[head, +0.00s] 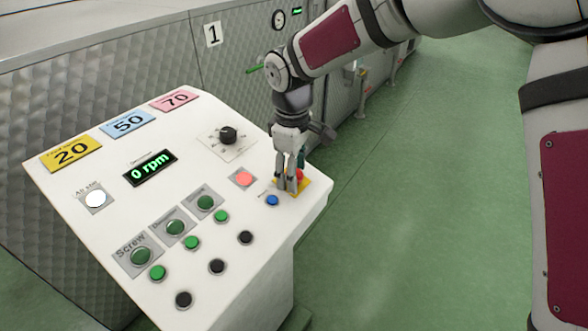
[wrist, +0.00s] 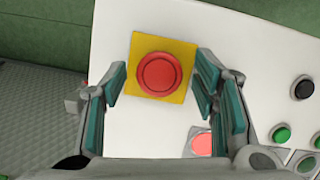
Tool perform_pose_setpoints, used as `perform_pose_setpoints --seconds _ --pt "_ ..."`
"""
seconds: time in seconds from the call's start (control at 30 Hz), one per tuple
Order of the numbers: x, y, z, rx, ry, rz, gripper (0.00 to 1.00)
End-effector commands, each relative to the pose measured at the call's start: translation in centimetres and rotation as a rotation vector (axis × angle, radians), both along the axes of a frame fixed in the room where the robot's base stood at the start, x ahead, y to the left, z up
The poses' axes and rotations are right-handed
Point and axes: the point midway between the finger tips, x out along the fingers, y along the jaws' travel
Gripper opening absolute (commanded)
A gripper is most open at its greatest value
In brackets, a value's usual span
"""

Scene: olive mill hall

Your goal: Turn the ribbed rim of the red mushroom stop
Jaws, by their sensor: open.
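The red mushroom stop (wrist: 161,74) sits on a yellow square plate (wrist: 133,82) near the panel's right corner. In the head view, the red stop (head: 299,175) is mostly hidden behind my fingers. My gripper (head: 287,184) points down at it. In the wrist view, my gripper (wrist: 163,90) is open, with one teal-padded finger to each side of the red cap. A gap shows between each finger and the cap in that view. The ribs of its rim are too small to make out. I cannot tell the finger height against the cap.
The white sloped panel (head: 90,185) carries a black knob (head: 228,135), a lit red lamp (head: 243,178), a blue button (head: 272,200) and several green and black buttons. A display (head: 151,167) reads 0 rpm. Green floor (head: 420,200) lies clear to the right.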

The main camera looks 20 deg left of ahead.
Motion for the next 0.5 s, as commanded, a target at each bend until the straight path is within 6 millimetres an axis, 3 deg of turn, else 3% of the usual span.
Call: perform_pose_setpoints --seconds 0.07,0.27,0.5 --pt "0.01 -0.01 0.01 0.000 0.000 0.000 0.52" --pt "0.01 -0.01 0.03 0.000 0.000 0.000 0.07" --pt "0.02 -0.01 0.03 0.001 0.003 -0.009 0.06"
